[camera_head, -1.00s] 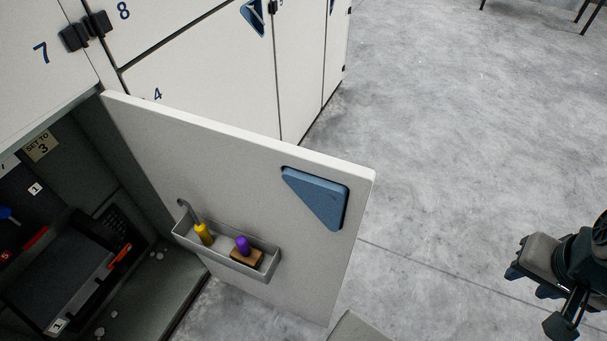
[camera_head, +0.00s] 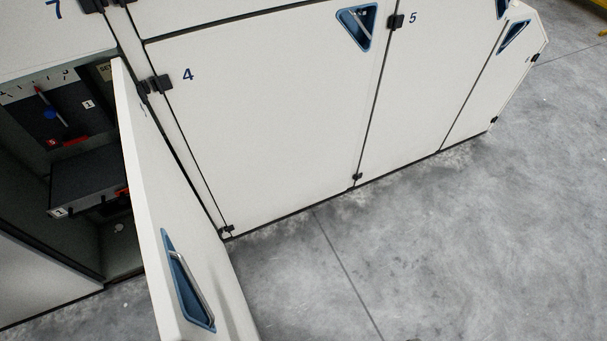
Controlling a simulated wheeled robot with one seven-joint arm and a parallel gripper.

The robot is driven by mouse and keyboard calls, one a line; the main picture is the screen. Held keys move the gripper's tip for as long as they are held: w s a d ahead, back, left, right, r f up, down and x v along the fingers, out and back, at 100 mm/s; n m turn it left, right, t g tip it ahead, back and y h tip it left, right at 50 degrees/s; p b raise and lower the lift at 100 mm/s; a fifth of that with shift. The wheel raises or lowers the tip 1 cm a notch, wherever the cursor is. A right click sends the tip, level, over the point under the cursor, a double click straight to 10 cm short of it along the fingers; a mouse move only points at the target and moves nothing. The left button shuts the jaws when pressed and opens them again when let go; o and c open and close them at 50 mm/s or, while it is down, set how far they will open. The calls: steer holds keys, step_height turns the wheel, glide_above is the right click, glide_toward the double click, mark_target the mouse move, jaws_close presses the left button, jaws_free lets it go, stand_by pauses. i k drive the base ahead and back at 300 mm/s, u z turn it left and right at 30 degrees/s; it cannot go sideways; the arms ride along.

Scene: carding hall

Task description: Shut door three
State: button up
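An open white door (camera_head: 150,205) stands out from the cabinet front, hinged beside the door marked 4 (camera_head: 260,110). My gripper is not in view.
Closed white doors, one marked 5 (camera_head: 430,80), run to the right with blue triangular handles (camera_head: 357,25). A closed panel (camera_head: 35,280) is below left. The grey concrete floor (camera_head: 430,250) is clear in front of the cabinet.

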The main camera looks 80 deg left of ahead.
mark_target(196, 293)
steer(key=i, duration=0.85)
steer(key=u, duration=4.3)
steer(key=i, duration=0.5)
steer(key=z, duration=0.35)
steer(key=k, duration=1.05)
steer(key=u, duration=0.35)
steer(key=i, duration=0.5)
steer(key=u, duration=0.25)
